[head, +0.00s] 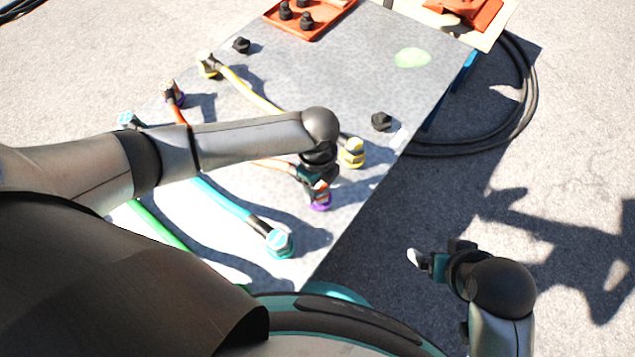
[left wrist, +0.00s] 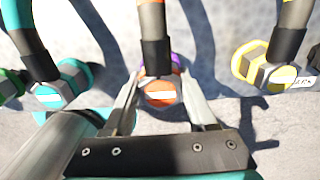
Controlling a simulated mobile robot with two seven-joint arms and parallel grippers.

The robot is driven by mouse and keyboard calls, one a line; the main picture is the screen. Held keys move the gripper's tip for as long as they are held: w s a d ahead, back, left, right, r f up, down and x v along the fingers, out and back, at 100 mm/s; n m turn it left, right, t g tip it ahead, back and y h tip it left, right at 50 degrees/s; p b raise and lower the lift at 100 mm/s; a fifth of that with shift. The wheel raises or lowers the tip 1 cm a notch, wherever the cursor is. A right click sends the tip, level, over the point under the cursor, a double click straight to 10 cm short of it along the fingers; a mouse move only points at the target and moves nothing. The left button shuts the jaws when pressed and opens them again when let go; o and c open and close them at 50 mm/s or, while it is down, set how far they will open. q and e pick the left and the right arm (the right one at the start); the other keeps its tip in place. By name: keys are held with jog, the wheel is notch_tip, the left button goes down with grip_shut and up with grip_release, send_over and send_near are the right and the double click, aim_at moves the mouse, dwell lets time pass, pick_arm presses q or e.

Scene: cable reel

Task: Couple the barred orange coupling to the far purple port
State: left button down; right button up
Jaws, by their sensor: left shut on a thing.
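The orange coupling (left wrist: 158,98) with a white bar sits between my left gripper's fingers in the left wrist view, with purple showing around it. In the head view my left gripper (head: 318,184) is at the near end of the orange cable, shut on this coupling, directly above or at a purple ring (head: 320,203). I cannot tell whether the coupling is seated. The cable's far end (head: 172,92) is at another purple-ringed fitting (head: 179,100) at the table's upper left. My left forearm hides the middle of the cable. My right gripper (head: 420,259) is empty, off the table's right edge.
A yellow coupling (head: 352,153) stands close right of my left gripper, and a cyan one (head: 279,242) nearer left. Their cables (head: 249,90) cross the grey table (head: 345,75). Black caps (head: 381,121) stand about, and an orange tray (head: 318,30) is at the back.

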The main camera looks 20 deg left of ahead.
pick_arm(q)
jog(key=shift+f, duration=0.45)
pick_arm(e)
jog(key=shift+f, duration=0.25)
pick_arm(q)
jog(key=shift+c, duration=0.6)
grip_release()
pick_arm(e)
jog(key=shift+f, duration=0.1)
pick_arm(q)
notch_tip(320, 180, up, 8)
jog(key=p, duration=0.4)
jog(key=shift+r, duration=0.25)
notch_tip(320, 180, up, 3)
jog(key=shift+f+p, duration=0.1)
jog(key=shift+p, duration=0.9)
jog(key=shift+r+p, duration=0.9)
jog(key=shift+r, duration=1.05)
pick_arm(e)
jog(key=s+d+f+g, duration=0.1)
jog(key=s+f, duration=0.3)
jog(key=f, duration=0.5)
jog(key=s+d+f+g, duration=0.1)
jog(key=s+d+f, duration=0.2)
jog(key=f, duration=0.6)
jog(key=shift+s+d+f+h, duration=0.2)
jog(key=shift+s+f+h, duration=0.1)
jog(key=shift+s, duration=0.35)
